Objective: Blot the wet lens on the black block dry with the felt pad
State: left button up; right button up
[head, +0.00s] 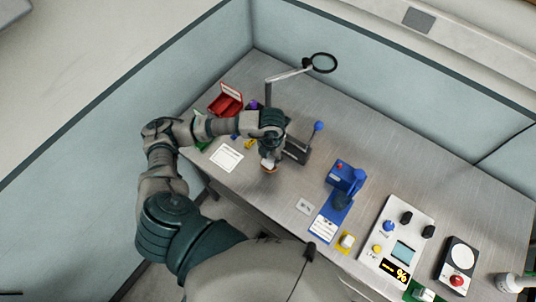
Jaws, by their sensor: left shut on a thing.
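My left gripper (268,158) hangs over the near part of the bench, pointing down. It is shut on a small whitish piece with a brownish underside (268,165), which looks like the felt pad. Just right of and behind it is a dark block (298,150), partly covered by my gripper. I cannot make out the wet lens or any drops on it. Whether the pad touches anything beneath it is unclear. My right gripper is not in view.
A magnifier on an arm (322,62) stands behind. A red bin (226,102) and a white sheet (226,156) lie left. A blue device (345,176), a white control panel (398,235) and a red-button box (458,268) stand right. The back right of the bench is clear.

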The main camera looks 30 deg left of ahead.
pick_arm(q)
jog(key=shift+d, duration=0.35)
jog(key=shift+f, duration=0.1)
jog(key=shift+a, duration=0.1)
jog(key=shift+a+f, duration=0.2)
jog(key=shift+a, duration=0.25)
jog(key=shift+a+f, duration=0.1)
jog(key=shift+a, duration=0.15)
jog(key=shift+d, duration=0.55)
jog(key=shift+a, duration=0.4)
jog(key=shift+d, duration=0.3)
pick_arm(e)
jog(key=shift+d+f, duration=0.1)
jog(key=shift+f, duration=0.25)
